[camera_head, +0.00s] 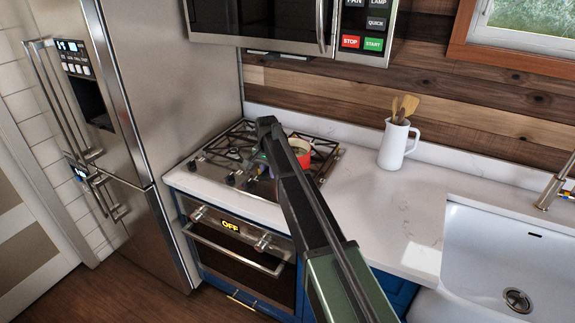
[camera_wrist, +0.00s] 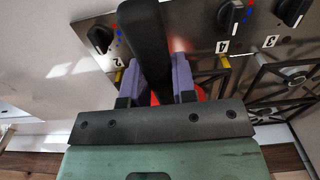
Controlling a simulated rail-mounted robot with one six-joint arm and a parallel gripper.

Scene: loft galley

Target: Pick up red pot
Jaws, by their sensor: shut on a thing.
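The red pot (camera_head: 305,158) is at the gas stove, partly hidden behind my arm in the head view. In the wrist view, a black handle (camera_wrist: 147,35) runs between the purple fingers of my gripper (camera_wrist: 155,84), and bits of red (camera_wrist: 201,94) show behind them. My gripper is shut on this handle. In the head view my gripper (camera_head: 262,161) is over the stove, mostly covered by my arm. I cannot tell whether the pot touches the grates.
The stove (camera_head: 215,158) has black grates and front knobs. A white jug (camera_head: 396,146) with wooden utensils stands on the counter (camera_head: 350,200) to the right, with a white sink (camera_head: 480,245) beyond. A microwave (camera_head: 262,22) hangs above, and a steel fridge (camera_head: 165,110) stands left.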

